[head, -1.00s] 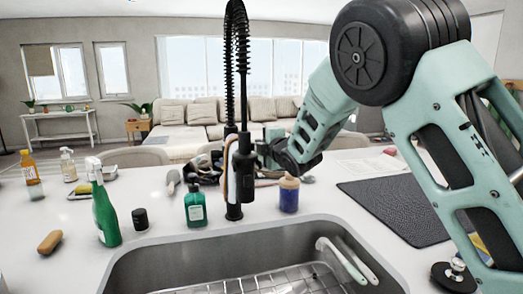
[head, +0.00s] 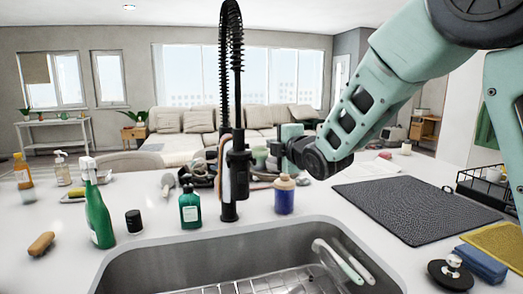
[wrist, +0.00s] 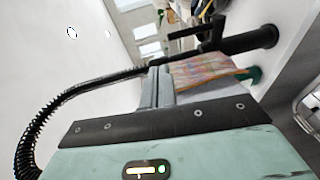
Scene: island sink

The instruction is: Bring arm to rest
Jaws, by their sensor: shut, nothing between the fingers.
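My arm reaches in from the right in the head view. My gripper (head: 272,150) is beyond the tall black spring faucet (head: 233,150), which partly hides it, above the far side of the white counter. In the wrist view the grey fingers (wrist: 157,88) are together with nothing held between them. A colourful patterned thing (wrist: 205,72) shows past the fingers, and the black faucet hose (wrist: 65,85) curves close along the gripper's left side. I cannot tell whether the hose touches it.
Around the sink (head: 180,250) stand a green spray bottle (head: 98,215), a green soap bottle (head: 190,210) and a blue jar (head: 284,197). A dark mat (head: 410,205), blue sponge (head: 480,262) and black rack (head: 485,185) lie right. Cluttered items (head: 203,172) sit behind the faucet.

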